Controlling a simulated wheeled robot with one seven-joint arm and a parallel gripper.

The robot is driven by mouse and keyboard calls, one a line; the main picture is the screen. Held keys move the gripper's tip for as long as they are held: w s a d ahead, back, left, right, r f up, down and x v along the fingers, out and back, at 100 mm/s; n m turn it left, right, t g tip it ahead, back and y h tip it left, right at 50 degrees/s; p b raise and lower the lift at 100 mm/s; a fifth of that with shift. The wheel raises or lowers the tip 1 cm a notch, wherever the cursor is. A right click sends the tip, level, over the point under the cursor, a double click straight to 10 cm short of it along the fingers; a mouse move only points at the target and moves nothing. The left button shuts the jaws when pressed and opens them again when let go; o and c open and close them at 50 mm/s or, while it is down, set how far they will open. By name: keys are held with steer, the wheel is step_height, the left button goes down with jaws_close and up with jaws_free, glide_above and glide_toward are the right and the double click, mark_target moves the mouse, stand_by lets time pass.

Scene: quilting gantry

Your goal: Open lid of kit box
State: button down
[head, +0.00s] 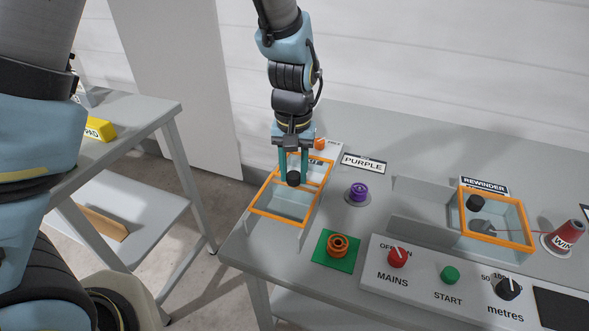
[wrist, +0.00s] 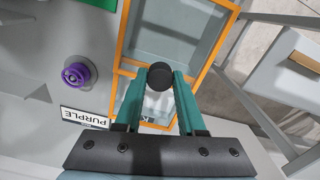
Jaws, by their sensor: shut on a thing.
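The box under my gripper, which I take to be the kit box (head: 276,216), has clear walls and an orange-framed lid (head: 252,197) with a black knob (head: 293,178). It stands near the left end of the grey bench. My gripper (head: 293,174) points down with its teal fingers on either side of the knob, shut on it. In the wrist view the knob (wrist: 161,75) sits between the fingertips (wrist: 165,78), with the orange frame (wrist: 120,48) around it. An orange bar crosses the frame near the knob. I cannot tell whether the lid is raised at all.
An orange ring part (head: 337,245) on a green pad (head: 345,259) is in front. The rewinder box (head: 500,240) and control panel (head: 445,290) lie right. Left is another table (head: 140,115).

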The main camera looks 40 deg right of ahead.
steer(key=c, duration=0.5)
jaws_free()
steer(key=shift+r, duration=0.15)
step_height(320, 180, up, 11)
steer(key=b, duration=0.1)
steer(key=shift+f+b, duration=0.2)
steer(key=shift+b, duration=0.2)
steer(key=w+a+f+n, duration=0.1)
steer(key=w+a+n, duration=0.1)
steer(key=w+a, duration=0.55)
steer(key=w+a+n, duration=0.2)
steer(key=w+a, duration=0.2)
steer(key=a, duration=0.6)
steer(key=a+f+n+t, duration=0.1)
steer(key=a+f+n, duration=0.1)
steer(key=a, duration=1.7)
steer(key=shift+w+a+n+t, duration=0.2)
steer(key=shift+n+t, duration=0.1)
steer(key=shift+n, duration=0.6)
